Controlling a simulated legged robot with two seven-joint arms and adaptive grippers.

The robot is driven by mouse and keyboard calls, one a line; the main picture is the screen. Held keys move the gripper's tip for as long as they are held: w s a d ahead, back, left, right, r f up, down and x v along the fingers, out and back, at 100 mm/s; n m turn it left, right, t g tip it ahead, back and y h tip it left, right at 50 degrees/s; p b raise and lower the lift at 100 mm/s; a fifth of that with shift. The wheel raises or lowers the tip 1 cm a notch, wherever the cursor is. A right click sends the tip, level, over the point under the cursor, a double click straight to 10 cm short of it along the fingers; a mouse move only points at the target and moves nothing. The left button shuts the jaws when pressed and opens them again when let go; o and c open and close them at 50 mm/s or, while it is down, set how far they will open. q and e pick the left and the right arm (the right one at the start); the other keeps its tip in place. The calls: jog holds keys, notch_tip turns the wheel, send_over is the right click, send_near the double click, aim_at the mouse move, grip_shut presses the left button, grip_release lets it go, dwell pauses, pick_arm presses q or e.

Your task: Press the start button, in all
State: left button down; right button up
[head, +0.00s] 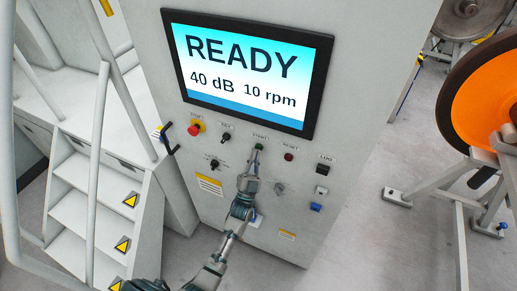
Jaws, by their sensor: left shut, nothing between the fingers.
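The start button (259,147) is a small green button on the grey control cabinet, under the "START" label below the screen. My left gripper (256,153) is shut and its tip is right at the green button, overlapping its lower edge in the head view. I cannot tell whether the tip touches it. The screen (246,72) above reads "READY", "40 dB" and "10 rpm". My right gripper is not in view.
A red emergency stop (195,127) and a black switch (226,138) are left of the start button; a dark red reset button (289,156) is right. White steps with railings (97,205) stand left. An orange wheel (478,95) on a stand is at right.

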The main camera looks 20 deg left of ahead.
pick_arm(q)
jog(key=shift+w, duration=0.4)
dwell(0.5)
jog(key=shift+s, duration=0.85)
jog(key=s+p, duration=0.3)
jog(key=s, duration=0.2)
jog(key=shift+a, duration=0.15)
dwell(0.9)
